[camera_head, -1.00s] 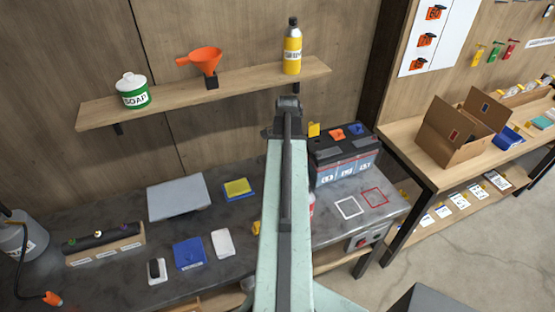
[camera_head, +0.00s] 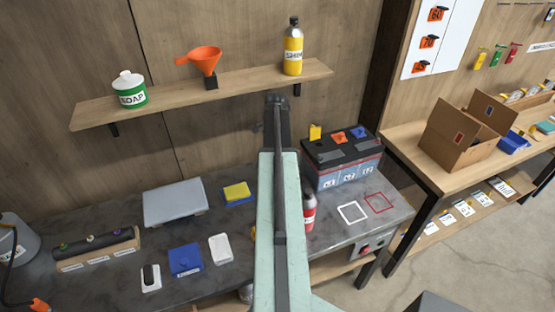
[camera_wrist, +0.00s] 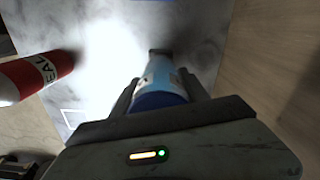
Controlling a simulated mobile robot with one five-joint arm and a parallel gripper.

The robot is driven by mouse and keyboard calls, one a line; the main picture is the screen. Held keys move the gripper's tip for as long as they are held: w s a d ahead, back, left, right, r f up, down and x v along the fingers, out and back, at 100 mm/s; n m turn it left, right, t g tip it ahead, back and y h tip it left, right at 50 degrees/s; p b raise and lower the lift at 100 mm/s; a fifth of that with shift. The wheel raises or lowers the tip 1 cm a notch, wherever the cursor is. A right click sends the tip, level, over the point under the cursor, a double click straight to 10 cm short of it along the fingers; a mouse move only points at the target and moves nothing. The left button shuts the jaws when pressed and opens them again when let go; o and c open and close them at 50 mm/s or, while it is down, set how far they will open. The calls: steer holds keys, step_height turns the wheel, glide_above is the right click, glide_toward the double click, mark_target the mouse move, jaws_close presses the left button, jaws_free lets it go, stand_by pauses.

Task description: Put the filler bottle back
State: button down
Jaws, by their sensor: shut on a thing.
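My gripper (camera_wrist: 160,92) is shut on a blue bottle (camera_wrist: 160,82) in the wrist view, its two dark fingers along the bottle's sides. The bottle has a dark blue end towards me and a lighter blue body; its label is not readable, so I cannot confirm it is the filler. In the head view my arm hides the gripper and the held bottle. A red bottle with a white band reading "SEAL" (camera_wrist: 38,75) is to the left in the wrist view, apart from my gripper. A red bottle (camera_head: 309,212) also stands on the bench just right of my arm.
A wall shelf (camera_head: 170,101) holds a soap tub (camera_head: 130,90), an orange funnel (camera_head: 205,62) and a yellow bottle (camera_head: 293,52). On the grey bench, a battery (camera_head: 345,160) stands behind a white square outline (camera_head: 353,212) and a red one (camera_head: 378,202), both empty.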

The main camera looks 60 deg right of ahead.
steer(key=shift+f+b, duration=0.3)
steer(key=shift+b, duration=0.1)
steer(key=c, duration=0.6)
jaws_free()
steer(key=shift+r, duration=0.15)
step_height(320, 180, up, 13)
steer(key=p, duration=1.3)
steer(key=shift+f, duration=0.25)
